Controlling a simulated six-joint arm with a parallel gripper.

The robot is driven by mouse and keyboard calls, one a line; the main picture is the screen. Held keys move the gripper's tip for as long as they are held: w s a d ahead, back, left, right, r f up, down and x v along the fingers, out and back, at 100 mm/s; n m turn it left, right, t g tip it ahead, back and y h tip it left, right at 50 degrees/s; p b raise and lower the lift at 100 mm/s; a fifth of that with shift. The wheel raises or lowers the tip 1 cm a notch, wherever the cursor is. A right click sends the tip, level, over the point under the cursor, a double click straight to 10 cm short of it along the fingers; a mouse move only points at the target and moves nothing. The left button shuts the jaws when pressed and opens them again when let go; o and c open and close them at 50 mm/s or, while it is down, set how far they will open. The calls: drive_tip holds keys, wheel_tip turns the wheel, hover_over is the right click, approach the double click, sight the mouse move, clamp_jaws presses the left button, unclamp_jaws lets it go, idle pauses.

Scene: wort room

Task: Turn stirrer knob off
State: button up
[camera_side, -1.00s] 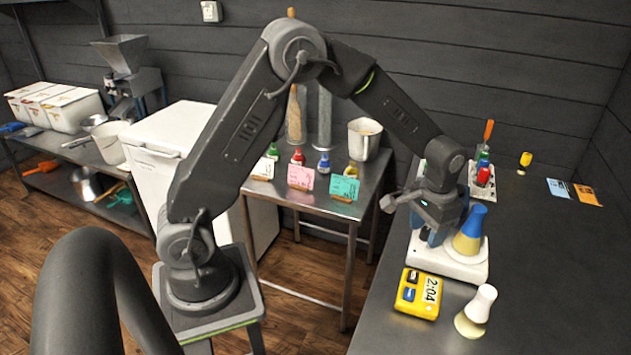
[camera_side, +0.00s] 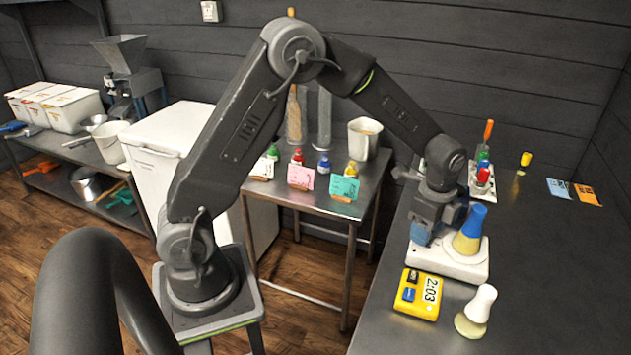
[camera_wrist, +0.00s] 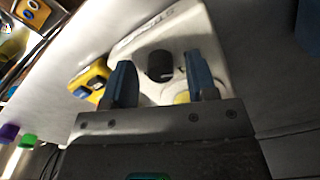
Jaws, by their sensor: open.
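The stirrer is a white box (camera_side: 455,265) on the dark bench, with a blue and yellow flask (camera_side: 468,230) on its plate. In the wrist view its white body (camera_wrist: 190,30) lies beyond my fingers. A dark round knob (camera_wrist: 160,66) on it appears between my two blue fingers. My gripper (camera_wrist: 159,62) is open and empty, and I cannot tell how far its tips are from the knob. In the side view my gripper (camera_side: 422,234) points down at the stirrer's left end, beside the flask, and the knob is hidden there.
A yellow timer (camera_side: 418,293) lies just in front of the stirrer; it also shows in the wrist view (camera_wrist: 88,80). A small pale flask (camera_side: 477,308) stands to its right. A rack of coloured items (camera_side: 482,178) stands behind. The bench's right side is largely clear.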

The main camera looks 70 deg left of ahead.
wheel_tip(320, 180, up, 14)
drive_tip(key=f, duration=0.1)
drive_tip(key=s+r+n+t, duration=0.2)
drive_tip(key=s+r+n, duration=0.15)
drive_tip(key=s, duration=0.35)
drive_tip(key=s+r+n+t, duration=0.1)
drive_tip(key=s+r+n, duration=0.25)
drive_tip(key=s, duration=0.35)
drive_tip(key=s+a+f+n+t, duration=0.1)
drive_tip(key=s+f+n+t, duration=0.1)
drive_tip(key=s+n, duration=0.4)
drive_tip(key=shift+s+f+n+t, duration=0.3)
drive_tip(key=shift+s+f, duration=0.2)
drive_tip(key=shift+s, duration=1.75)
